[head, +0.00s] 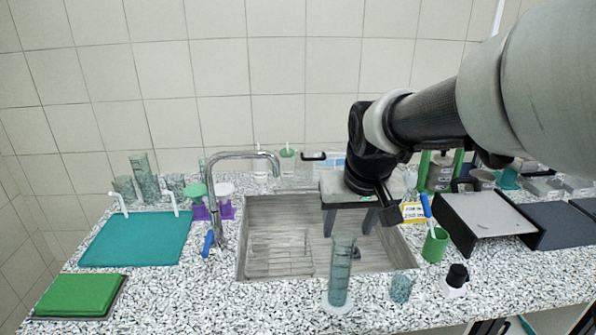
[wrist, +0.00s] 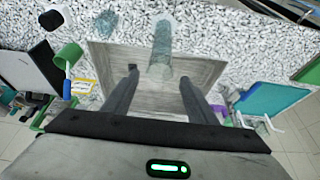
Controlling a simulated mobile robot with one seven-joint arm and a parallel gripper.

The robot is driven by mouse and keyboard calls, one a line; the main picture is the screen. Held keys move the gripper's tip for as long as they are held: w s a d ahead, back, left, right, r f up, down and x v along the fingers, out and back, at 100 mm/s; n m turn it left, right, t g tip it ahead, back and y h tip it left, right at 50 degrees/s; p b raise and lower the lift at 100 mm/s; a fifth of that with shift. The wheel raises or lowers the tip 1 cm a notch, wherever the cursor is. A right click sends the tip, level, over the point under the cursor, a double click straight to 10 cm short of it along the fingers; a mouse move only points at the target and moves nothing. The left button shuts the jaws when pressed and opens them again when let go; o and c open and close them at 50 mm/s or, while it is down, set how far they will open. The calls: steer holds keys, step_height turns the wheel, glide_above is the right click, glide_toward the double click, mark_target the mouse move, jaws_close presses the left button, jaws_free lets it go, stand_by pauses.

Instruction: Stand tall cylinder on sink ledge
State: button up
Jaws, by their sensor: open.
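The tall cylinder (head: 341,272) is clear, blue-grey and upright, with its base on the speckled counter at the front edge of the sink (head: 262,265). In the wrist view the tall cylinder (wrist: 162,45) appears beyond my fingertips, roughly in line with the gap between them. My gripper (head: 351,226) is open and empty over the sink, behind the cylinder in the head view. In the wrist view my gripper (wrist: 158,76) has its two fingers spread apart, with nothing between them. Which strip around the sink is the ledge, I cannot tell.
A short clear beaker (head: 401,288) and a black-capped bottle (head: 455,278) stand right of the cylinder. A green cup (head: 436,244) holds a blue-handled tool. A tall faucet (head: 216,185) rises at the sink's left.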

steer(key=v, duration=0.8)
steer(key=s+f+t, duration=0.1)
steer(key=s+f, duration=0.2)
steer(key=s, duration=1)
steer(key=shift+f, duration=0.35)
